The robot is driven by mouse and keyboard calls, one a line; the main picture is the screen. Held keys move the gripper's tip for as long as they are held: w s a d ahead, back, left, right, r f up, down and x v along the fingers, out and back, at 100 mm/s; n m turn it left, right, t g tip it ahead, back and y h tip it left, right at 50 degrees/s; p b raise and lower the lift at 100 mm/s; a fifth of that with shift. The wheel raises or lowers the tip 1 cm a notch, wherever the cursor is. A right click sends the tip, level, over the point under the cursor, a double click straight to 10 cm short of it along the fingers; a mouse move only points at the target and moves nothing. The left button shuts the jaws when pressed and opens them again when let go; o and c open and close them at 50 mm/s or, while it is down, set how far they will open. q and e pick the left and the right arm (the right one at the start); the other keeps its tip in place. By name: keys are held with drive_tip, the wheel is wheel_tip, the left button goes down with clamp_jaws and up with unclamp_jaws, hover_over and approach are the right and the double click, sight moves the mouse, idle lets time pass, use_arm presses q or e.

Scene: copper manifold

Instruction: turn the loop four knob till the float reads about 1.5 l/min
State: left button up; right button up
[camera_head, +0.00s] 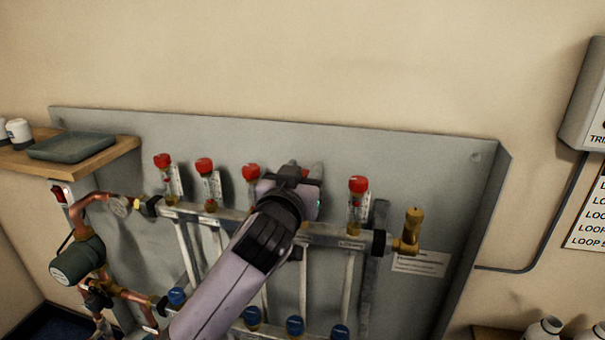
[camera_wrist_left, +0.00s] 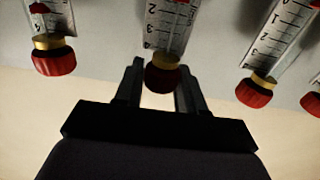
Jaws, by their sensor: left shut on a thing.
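The manifold's upper rail carries a row of flow meters with red knobs. My left gripper (camera_head: 300,180) is at the fourth one from the left and hides its knob in the head view. In the left wrist view, upside down, my left gripper (camera_wrist_left: 161,88) has its two fingers on either side of the dark red loop four knob (camera_wrist_left: 162,78) and is shut on it. A brass collar and a clear scale tube (camera_wrist_left: 168,28) with printed numbers adjoin the knob. I cannot make out the float's level. My right gripper is not in view.
Neighbouring red knobs stand close on both sides, the third (camera_head: 250,171) and the fifth (camera_head: 357,184). Blue caps (camera_head: 295,325) line the lower rail. A brass valve (camera_head: 409,232) is at the right end, a wooden shelf with a tray (camera_head: 72,147) at the left.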

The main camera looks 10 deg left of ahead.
use_arm(q)
drive_tip(key=shift+n+y, duration=0.4)
drive_tip(key=shift+y, duration=0.2)
drive_tip(key=shift+b, duration=0.3)
drive_tip(key=shift+y, duration=0.3)
drive_tip(key=o, duration=0.9)
drive_tip(key=shift+o, duration=0.2)
drive_tip(key=shift+s, duration=0.15)
drive_tip(key=s, duration=0.7)
